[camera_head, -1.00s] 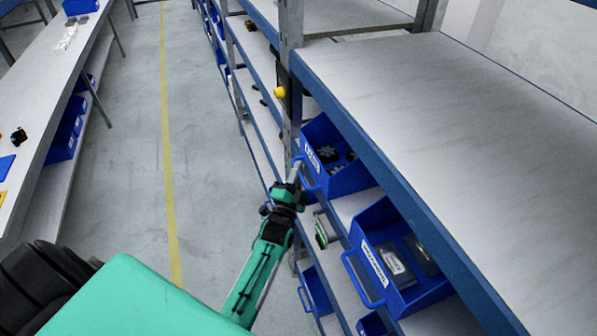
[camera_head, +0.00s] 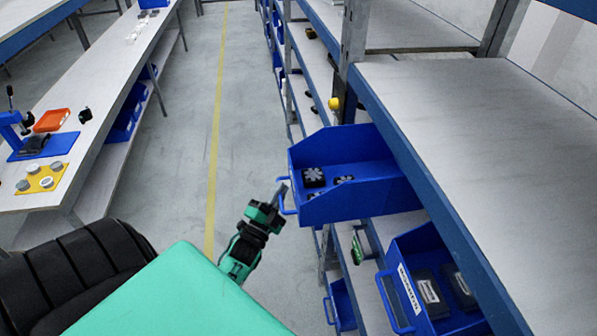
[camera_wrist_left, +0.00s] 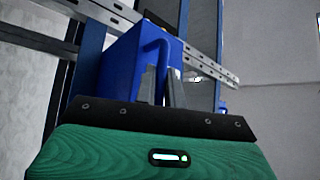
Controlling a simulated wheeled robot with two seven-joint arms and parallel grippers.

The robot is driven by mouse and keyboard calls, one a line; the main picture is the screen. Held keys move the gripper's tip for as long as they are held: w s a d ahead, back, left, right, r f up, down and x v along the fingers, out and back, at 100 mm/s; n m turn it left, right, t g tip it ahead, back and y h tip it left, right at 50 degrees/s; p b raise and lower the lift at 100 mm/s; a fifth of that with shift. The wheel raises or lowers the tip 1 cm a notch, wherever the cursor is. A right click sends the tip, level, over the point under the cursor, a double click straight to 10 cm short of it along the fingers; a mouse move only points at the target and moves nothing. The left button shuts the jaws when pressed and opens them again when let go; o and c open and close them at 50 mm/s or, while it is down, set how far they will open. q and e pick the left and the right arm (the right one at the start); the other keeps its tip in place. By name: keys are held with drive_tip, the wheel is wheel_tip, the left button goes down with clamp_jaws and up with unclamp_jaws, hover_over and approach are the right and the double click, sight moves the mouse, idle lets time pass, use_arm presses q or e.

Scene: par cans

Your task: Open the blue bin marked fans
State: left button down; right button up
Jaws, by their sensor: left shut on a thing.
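The blue bin (camera_head: 350,205) with black and grey fans (camera_head: 314,176) inside stands pulled out from the shelf, its front part over the aisle. Its front handle (camera_head: 289,208) is a blue loop. My left gripper (camera_head: 284,188) is shut on this handle, at the front of the bin. In the left wrist view the bin (camera_wrist_left: 122,68) rises behind the gripper fingers (camera_wrist_left: 161,86), with the handle between them. The bin's front label is not readable now. My right gripper is not in view.
Another blue bin (camera_head: 425,256) with a white label and dark boxes sits nearer on the same rack. The shelf top (camera_head: 470,130) above is bare. A workbench (camera_head: 95,130) runs along the left. The aisle floor (camera_head: 185,150) between is clear.

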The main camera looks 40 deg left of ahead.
use_arm(q)
drive_tip(key=shift+s+a, duration=0.7)
drive_tip(key=shift+s, duration=0.05)
drive_tip(key=c, duration=1.8)
unclamp_jaws()
drive_tip(key=shift+o, duration=0.2)
drive_tip(key=shift+f, duration=0.1)
drive_tip(key=b+v, duration=0.5)
drive_tip(key=v, duration=0.8)
drive_tip(key=shift+s, duration=0.4)
